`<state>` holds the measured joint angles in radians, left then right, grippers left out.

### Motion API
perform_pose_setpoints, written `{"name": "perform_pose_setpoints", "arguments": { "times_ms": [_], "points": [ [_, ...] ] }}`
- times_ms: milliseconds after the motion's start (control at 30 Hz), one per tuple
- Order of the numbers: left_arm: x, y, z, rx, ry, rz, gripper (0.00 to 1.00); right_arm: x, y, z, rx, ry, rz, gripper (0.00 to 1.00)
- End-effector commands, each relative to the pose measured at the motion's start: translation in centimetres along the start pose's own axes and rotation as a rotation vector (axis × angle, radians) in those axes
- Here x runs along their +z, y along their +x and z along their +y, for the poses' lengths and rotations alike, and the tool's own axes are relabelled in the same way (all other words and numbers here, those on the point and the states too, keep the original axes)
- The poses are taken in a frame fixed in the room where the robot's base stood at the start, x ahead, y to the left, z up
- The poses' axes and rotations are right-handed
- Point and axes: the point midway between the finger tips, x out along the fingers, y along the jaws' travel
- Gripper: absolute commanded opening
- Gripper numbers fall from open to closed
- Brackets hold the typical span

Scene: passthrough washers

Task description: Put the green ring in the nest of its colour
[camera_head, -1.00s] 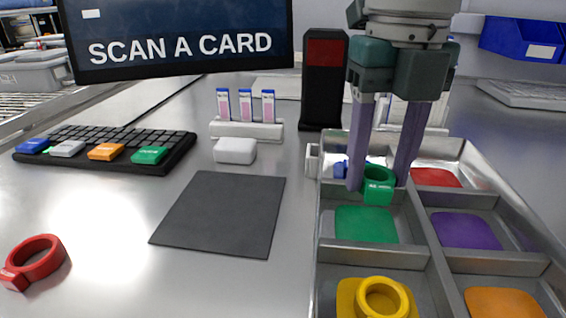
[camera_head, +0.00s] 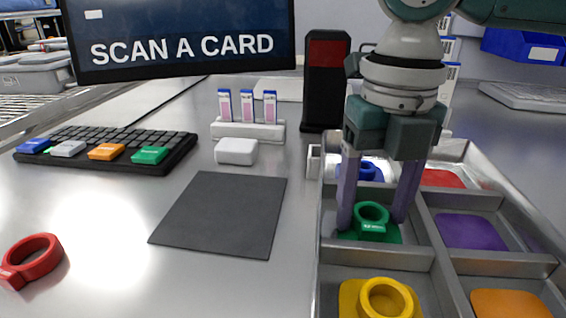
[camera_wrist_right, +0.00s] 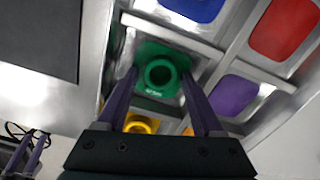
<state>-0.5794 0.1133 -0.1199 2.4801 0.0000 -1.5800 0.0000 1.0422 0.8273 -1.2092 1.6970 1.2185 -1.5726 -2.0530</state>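The green ring (camera_head: 371,215) sits upright in the compartment with the green nest (camera_head: 384,236), on the green pad. It also shows over the green pad in the right wrist view (camera_wrist_right: 160,74). My right gripper (camera_head: 371,224) reaches down into this compartment with one purple finger on each side of the ring. In the wrist view (camera_wrist_right: 160,74) narrow gaps show between the fingers and the ring, so the gripper looks slightly open around it. My left gripper is not in the head view.
Metal dividers and the tray rim (camera_head: 320,215) surround the fingers. Neighbouring nests are blue (camera_head: 375,175), purple (camera_head: 470,232), red (camera_head: 440,178) and orange (camera_head: 508,303). A yellow ring (camera_head: 384,298) sits on its pad. A red ring (camera_head: 32,259) lies on the table, left of a dark mat (camera_head: 220,214).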

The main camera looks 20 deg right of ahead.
Motion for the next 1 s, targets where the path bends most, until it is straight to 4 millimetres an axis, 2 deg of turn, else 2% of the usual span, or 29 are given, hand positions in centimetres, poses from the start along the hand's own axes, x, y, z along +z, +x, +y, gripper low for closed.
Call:
{"name": "perform_pose_setpoints", "arguments": {
  "times_ms": [100, 333, 433, 567, 800, 1000],
  "points": [
    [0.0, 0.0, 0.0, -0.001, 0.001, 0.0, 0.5, 0.0, 0.0, 0.0, 0.0, 0.0, 0.0, 0.79],
    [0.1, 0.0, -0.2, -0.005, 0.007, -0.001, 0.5, 0.0, -0.1, 0.0, 0.0, 0.0, -0.001, 0.79],
    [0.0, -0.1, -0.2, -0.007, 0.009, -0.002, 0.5, 0.1, -1.0, 0.0, 0.002, 0.0, -0.002, 0.79],
    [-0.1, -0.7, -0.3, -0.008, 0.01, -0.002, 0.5, 0.1, -3.5, 0.0, 0.002, 0.001, -0.004, 0.79],
    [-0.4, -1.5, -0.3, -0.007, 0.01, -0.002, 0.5, 0.1, -9.0, 0.1, 0.003, 0.0, -0.004, 0.79],
    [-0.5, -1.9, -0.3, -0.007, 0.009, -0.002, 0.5, 0.1, -11.7, 0.1, 0.002, 0.001, -0.001, 0.79]
  ]
}}
